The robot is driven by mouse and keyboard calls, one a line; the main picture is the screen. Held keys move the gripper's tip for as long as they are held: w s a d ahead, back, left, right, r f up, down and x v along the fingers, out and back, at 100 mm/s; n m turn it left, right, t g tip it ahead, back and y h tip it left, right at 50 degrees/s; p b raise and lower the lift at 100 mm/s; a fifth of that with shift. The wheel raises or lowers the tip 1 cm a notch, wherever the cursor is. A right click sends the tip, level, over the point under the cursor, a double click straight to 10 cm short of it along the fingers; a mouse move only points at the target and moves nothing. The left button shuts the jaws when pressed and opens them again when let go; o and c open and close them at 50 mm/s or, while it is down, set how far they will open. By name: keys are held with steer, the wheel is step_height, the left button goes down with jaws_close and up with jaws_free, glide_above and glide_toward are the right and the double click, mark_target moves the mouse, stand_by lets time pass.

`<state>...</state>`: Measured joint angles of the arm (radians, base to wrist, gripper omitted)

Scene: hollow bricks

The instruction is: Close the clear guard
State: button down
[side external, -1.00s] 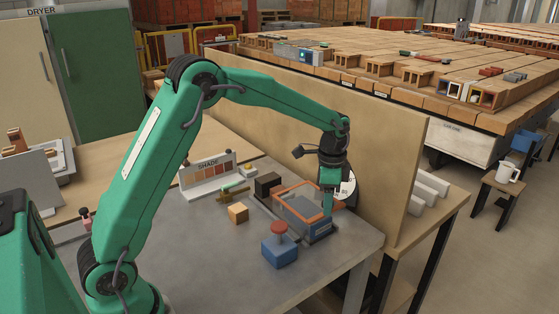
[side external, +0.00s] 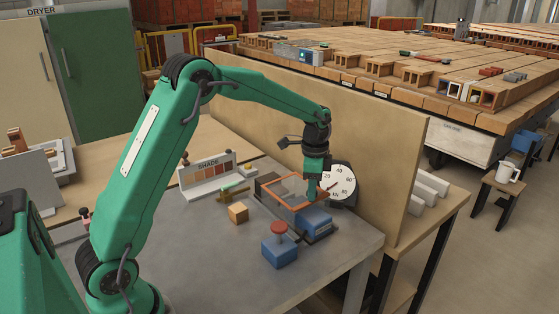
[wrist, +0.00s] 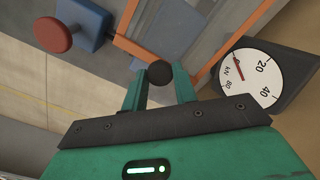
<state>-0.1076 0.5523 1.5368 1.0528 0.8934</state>
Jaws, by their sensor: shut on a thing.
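The clear guard (side external: 279,197) is an orange-rimmed see-through panel on a dark fixture by the beige board. In the wrist view its orange rim (wrist: 136,49) runs up either side of the grey panel. My gripper (side external: 313,194) is at the guard's right edge. In the wrist view my gripper (wrist: 159,88) has its two fingers on either side of a round black knob (wrist: 159,73), shut on it. A blue block (side external: 314,222) at the fixture's front end shows uncovered. Whether the guard lies flat or is tilted is hard to tell.
A red button (side external: 279,227) on a blue box (side external: 280,250) stands in front. A round dial (side external: 341,183) stands close behind the gripper, before the board (side external: 390,170).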

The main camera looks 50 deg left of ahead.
glide_above(291, 188)
steer(key=shift+a, duration=0.15)
steer(key=c, duration=1.3)
jaws_free()
steer(key=shift+r, duration=0.1)
steer(key=shift+o, duration=1)
step_height(291, 188, up, 8)
steer(key=shift+s, duration=0.1)
